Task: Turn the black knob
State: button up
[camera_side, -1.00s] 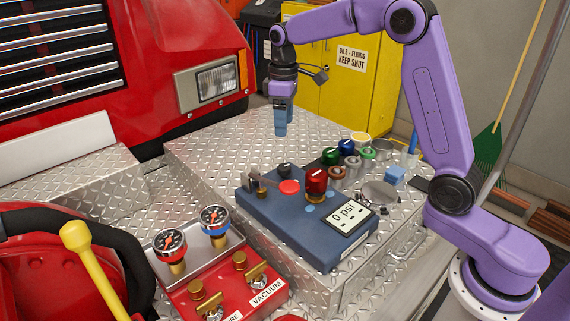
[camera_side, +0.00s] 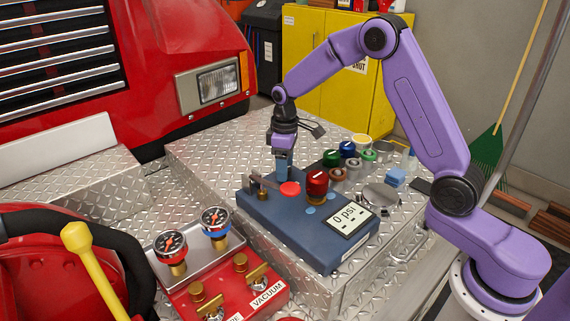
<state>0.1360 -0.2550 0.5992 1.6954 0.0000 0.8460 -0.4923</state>
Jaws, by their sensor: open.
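My gripper (camera_side: 283,172) points straight down at the back of the blue panel box (camera_side: 283,232), with its blue fingers around or just in front of the place of the black knob. The fingers hide the black knob, so I cannot tell whether they touch it. The jaws count as open, though the gap between them is not visible from this side. The panel also carries a red button (camera_side: 289,188), a red knob (camera_side: 317,183) on a brass base, a metal lever (camera_side: 262,183) and a display (camera_side: 349,219) reading 0 psi.
Green (camera_side: 331,158) and blue (camera_side: 347,149) knobs and several metal fittings stand behind the panel at right. A red gauge box (camera_side: 225,290) stands in front at left. The diamond-plate surface (camera_side: 215,160) left of the gripper is clear.

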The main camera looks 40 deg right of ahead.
jog(key=c, duration=1.1)
jog(key=shift+o, duration=0.2)
jog(key=m, duration=0.3)
jog(key=shift+m, duration=0.4)
jog(key=m, duration=0.4)
jog(key=shift+m, duration=0.3)
jog(key=m, duration=0.3)
jog(key=shift+m, duration=2.2)
jog(key=shift+r, duration=0.1)
